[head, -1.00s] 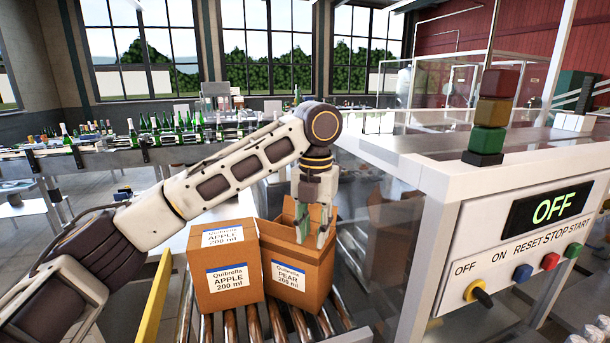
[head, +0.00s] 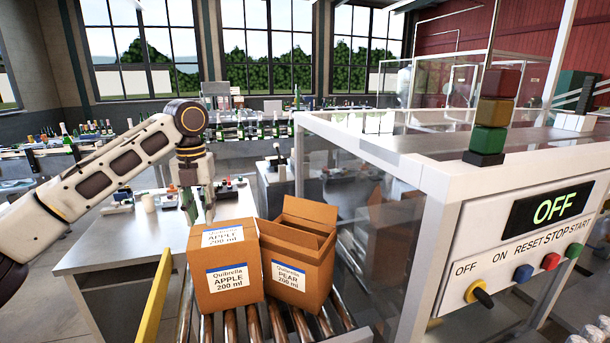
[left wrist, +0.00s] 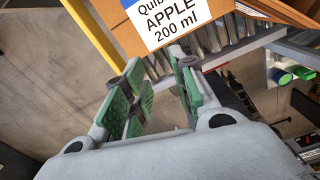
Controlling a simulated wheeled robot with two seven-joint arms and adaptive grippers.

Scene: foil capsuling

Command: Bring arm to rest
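My left gripper (head: 199,207) hangs just behind and above the closed APPLE carton in the head view. In the left wrist view its green-padded fingers (left wrist: 158,95) stand apart with nothing between them, and the floor shows through the gap. The APPLE carton (head: 226,272) is at the top of the left wrist view (left wrist: 140,30). My right gripper is in neither view.
The PEAR carton (head: 300,262) stands to the right with its top flaps open, on the same roller conveyor (head: 262,325). A grey workbench (head: 110,245) lies behind. A glass-walled machine (head: 440,180) with an OFF display stands at right. A yellow rail (head: 155,300) runs at left.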

